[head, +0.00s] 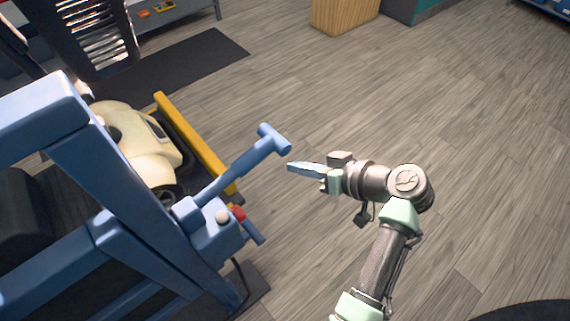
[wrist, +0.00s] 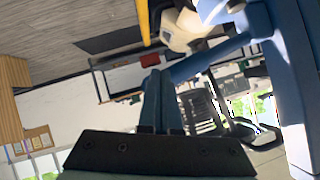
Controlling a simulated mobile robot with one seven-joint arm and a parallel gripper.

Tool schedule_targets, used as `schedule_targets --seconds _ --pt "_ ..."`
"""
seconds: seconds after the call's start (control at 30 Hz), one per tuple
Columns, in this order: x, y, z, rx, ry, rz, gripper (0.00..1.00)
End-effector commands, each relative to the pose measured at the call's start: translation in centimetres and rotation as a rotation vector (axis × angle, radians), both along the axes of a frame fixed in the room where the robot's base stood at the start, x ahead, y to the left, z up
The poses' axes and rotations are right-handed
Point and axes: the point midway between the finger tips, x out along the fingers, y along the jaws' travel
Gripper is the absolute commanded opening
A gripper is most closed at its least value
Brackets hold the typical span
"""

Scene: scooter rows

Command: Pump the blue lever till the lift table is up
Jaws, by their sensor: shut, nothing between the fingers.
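The blue lever (head: 245,162) rises at a slant from a blue pump housing (head: 212,236) and ends in a crossbar handle (head: 273,140). The lift table's blue frame (head: 75,150) fills the left of the head view; its height is hard to judge. A cream scooter (head: 140,145) shows behind the frame. My gripper (head: 292,168) is shut and empty, its tips just right of and below the crossbar in the picture, with a small gap. In the wrist view, the fingers (wrist: 160,105) are together, and a blue bar, seemingly the lever (wrist: 205,60), passes just beyond them.
A red knob (head: 238,213) and a pale knob (head: 222,217) sit on the pump housing. A yellow rail (head: 195,140) runs behind the lever. A dark mat (head: 190,70) lies farther back. A wooden cabinet (head: 343,14) stands at the back.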

Motion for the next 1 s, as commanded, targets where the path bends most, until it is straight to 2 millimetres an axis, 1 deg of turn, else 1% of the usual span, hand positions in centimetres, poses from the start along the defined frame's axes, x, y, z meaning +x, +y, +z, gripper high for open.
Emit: schedule_targets --seconds 0.03,0.1,0.27,0.83,1.0 --pt "-0.4 -0.6 0.4 0.000 -0.001 -0.004 0.00" --pt "-0.8 -1.1 0.9 0.000 -0.002 -0.004 0.00" --pt "-1.3 -1.6 1.3 0.000 -0.002 -0.002 0.00" --pt "-1.3 -1.6 1.5 0.000 -0.003 -0.002 0.00" --pt "-1.6 -1.0 2.5 -0.036 -0.024 -0.004 0.00"
